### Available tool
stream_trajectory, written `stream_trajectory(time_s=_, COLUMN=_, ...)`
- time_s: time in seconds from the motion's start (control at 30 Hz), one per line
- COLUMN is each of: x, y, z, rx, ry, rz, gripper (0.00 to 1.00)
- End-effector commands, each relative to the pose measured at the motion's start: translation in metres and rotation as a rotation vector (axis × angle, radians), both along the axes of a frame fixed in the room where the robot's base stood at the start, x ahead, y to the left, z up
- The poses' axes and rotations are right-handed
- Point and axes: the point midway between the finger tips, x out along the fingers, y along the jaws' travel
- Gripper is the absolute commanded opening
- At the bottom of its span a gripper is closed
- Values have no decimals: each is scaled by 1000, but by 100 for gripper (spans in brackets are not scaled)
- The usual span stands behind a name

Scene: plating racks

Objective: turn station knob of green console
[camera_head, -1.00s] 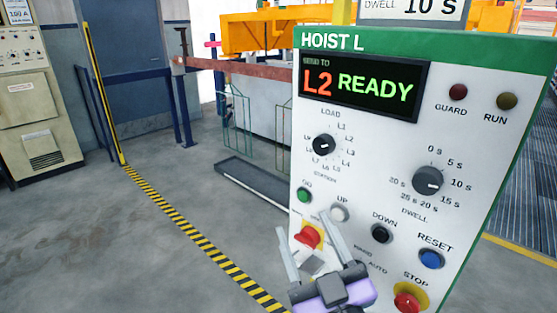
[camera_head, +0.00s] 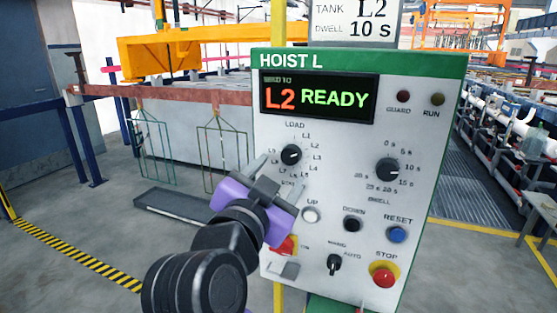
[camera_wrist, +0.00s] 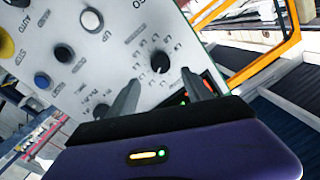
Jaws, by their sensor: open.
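The green-topped console (camera_head: 440,64), headed HOIST L, stands upright with a white face. Its display (camera_head: 319,97) reads "L2 READY". The station knob (camera_head: 291,155) is a small black dial ringed by LOAD and L-number labels; its white mark seems to point right, toward L2 or L3. My gripper (camera_head: 278,177) is open and empty, just below the knob, and covers some lower labels. In the wrist view the knob (camera_wrist: 160,62) shows beyond and between the open fingertips (camera_wrist: 160,77), apart from them.
A dwell knob (camera_head: 388,169) sits to the right. Below are a white UP button (camera_head: 311,215), a black DOWN button (camera_head: 353,223), a blue RESET button (camera_head: 397,234) and a red STOP button (camera_head: 383,276). Hanging wire racks (camera_head: 222,150) stand behind at left. Open floor lies at left.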

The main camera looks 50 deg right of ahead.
Motion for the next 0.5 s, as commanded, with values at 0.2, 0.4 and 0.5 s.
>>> stream_trajectory(time_s=0.2, x=11, y=-26, z=1, rx=0, ry=-1, rz=-1, gripper=59)
stream_trajectory(time_s=0.4, x=24, y=-53, z=2, rx=-2, ry=0, rz=0, gripper=59)
stream_trajectory(time_s=0.5, x=28, y=-62, z=1, rx=-2, ry=0, rz=2, gripper=59)
